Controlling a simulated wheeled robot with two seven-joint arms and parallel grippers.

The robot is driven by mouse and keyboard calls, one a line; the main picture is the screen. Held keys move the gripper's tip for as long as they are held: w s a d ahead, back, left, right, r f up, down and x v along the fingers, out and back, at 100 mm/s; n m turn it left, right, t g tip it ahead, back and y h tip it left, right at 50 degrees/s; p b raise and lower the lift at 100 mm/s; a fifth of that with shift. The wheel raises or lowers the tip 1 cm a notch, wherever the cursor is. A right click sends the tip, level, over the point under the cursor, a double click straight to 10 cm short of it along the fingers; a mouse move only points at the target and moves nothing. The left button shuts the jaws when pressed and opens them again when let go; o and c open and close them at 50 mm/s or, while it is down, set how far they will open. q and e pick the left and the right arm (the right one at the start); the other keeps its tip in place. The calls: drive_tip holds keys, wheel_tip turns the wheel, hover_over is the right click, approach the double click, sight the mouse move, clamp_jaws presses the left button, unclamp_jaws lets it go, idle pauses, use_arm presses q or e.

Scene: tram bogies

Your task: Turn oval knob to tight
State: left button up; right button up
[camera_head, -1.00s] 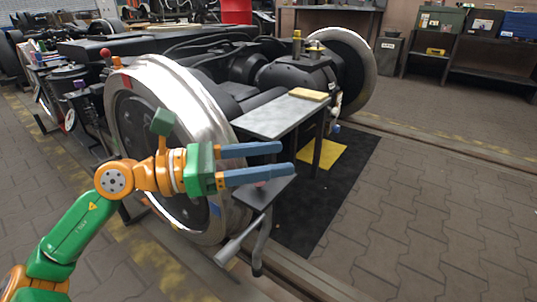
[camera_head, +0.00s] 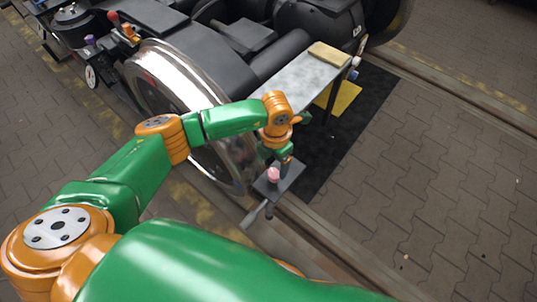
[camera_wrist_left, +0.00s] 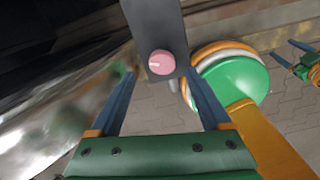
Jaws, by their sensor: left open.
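A pink knob (camera_head: 273,174) sits on a small dark grey plate (camera_head: 284,185) on a stand beside the wheel. In the left wrist view the knob (camera_wrist_left: 161,62) shows a short white line on its face. My left gripper (camera_wrist_left: 160,74) is open and empty; its blue fingers lie on either side of the knob in that view, apart from it. In the head view my left gripper (camera_head: 285,158) points down just above the plate, its fingers partly hidden by the wrist. My right gripper (camera_wrist_left: 297,56) shows small at the right of the wrist view, its blue fingers apart.
A large steel wheel (camera_head: 165,80) stands left of the plate. A grey shelf (camera_head: 310,78) with a yellowish block (camera_head: 329,54) is behind it. A handle (camera_head: 254,215) sticks out below the plate.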

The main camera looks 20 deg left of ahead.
sight(274, 173)
use_arm(q)
wheel_tip(274, 173, down, 5)
drive_tip(key=shift+s+d+f+b, duration=0.1)
drive_tip(key=shift+b, duration=0.45)
use_arm(e)
drive_tip(key=shift+w+d+f, duration=0.2)
drive_tip(key=shift+f, duration=0.2)
drive_tip(key=shift+w+d+f, duration=0.2)
drive_tip(key=shift+f, duration=0.15)
use_arm(q)
clamp_jaws()
